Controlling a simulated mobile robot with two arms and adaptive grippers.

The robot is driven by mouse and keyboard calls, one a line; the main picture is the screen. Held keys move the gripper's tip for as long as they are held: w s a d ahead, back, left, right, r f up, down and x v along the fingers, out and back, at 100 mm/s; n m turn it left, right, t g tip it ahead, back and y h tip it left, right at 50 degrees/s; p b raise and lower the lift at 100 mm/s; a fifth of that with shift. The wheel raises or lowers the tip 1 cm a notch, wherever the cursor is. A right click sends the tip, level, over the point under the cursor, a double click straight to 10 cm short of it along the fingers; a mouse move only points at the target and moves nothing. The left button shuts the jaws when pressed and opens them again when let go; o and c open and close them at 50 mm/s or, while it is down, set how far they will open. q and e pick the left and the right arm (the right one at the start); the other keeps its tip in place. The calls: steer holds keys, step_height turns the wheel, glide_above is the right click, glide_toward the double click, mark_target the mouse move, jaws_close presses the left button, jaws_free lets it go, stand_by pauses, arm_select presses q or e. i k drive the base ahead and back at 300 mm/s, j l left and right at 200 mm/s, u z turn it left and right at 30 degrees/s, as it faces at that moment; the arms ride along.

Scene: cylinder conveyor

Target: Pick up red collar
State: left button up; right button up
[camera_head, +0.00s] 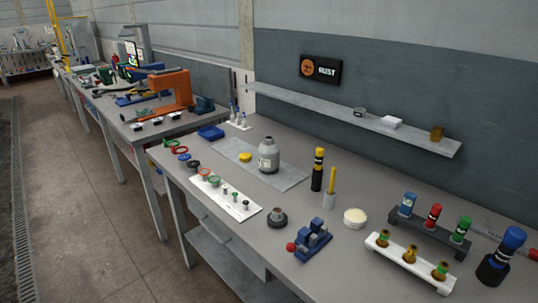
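A small red ring (180,150), which looks like the red collar, lies flat on the grey workbench (335,270) near its left edge. A green ring (169,142) lies just behind it, and dark rings (193,163) lie just in front of it. The red ring is small in the head view, and its fine shape cannot be told. Neither of my grippers shows in this view.
A white strip with small parts (245,213) lies in front of the rings. A blue tray (211,132) and a grey bottle (268,155) stand behind. A blue fixture (312,242) and racks of vials (405,262) fill the right. Bare floor lies left.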

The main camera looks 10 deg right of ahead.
mark_target(173, 149)
steer(key=i+j, duration=0.25)
steer(key=j, duration=0.15)
steer(key=i+j+z, duration=0.4)
steer(key=j, duration=0.25)
steer(key=i+j+z, duration=0.2)
steer(key=j, duration=0.2)
steer(key=i+j+z, duration=0.2)
steer(key=j, duration=0.15)
steer(key=j+z, duration=0.2)
steer(key=j, duration=0.25)
steer(key=i+j+z, duration=0.2)
steer(key=j, duration=0.25)
steer(key=k+l, duration=0.05)
